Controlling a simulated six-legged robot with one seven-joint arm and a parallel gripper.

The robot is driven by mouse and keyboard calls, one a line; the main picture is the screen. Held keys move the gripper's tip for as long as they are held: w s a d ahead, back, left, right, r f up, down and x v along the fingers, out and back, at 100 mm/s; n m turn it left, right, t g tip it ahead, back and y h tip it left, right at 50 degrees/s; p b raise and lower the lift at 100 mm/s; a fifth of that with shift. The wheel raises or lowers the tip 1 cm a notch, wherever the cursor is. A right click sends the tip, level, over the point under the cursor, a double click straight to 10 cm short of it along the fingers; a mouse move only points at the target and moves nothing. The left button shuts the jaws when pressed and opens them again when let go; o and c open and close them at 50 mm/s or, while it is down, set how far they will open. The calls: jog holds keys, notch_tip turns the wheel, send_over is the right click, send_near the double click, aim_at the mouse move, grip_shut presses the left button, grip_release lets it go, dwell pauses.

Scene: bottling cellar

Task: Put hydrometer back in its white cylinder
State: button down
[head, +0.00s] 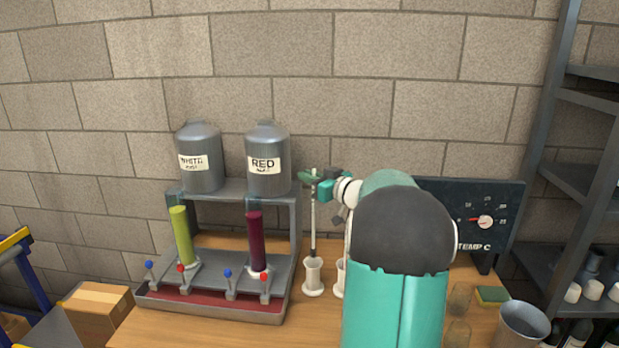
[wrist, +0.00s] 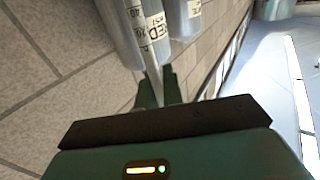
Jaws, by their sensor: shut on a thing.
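My gripper (head: 311,179) is up beside the red tank, with its dark green fingers shut on the top of the thin hydrometer (head: 313,222), which hangs upright. In the wrist view my fingers (wrist: 159,90) close on its pale stem (wrist: 152,72). A white cylinder (head: 313,277) stands on the bench directly below it. I cannot tell whether the lower end is inside the cylinder or just over its mouth. A second white cylinder (head: 340,280) stands to the right, partly hidden behind my arm, with a thin stem above it.
A dispensing rack with the white tank (head: 199,160), red tank (head: 267,158), coloured tubes and a drip tray (head: 210,310) is close on the left. A temperature dial board (head: 487,222), glasses (head: 459,300), sponge (head: 492,295) and metal bucket (head: 523,325) are on the right.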

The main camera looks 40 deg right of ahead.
jog(key=shift+f, duration=0.1)
jog(key=shift+f, duration=1.1)
dwell(0.4)
jog(key=shift+f, duration=1.4)
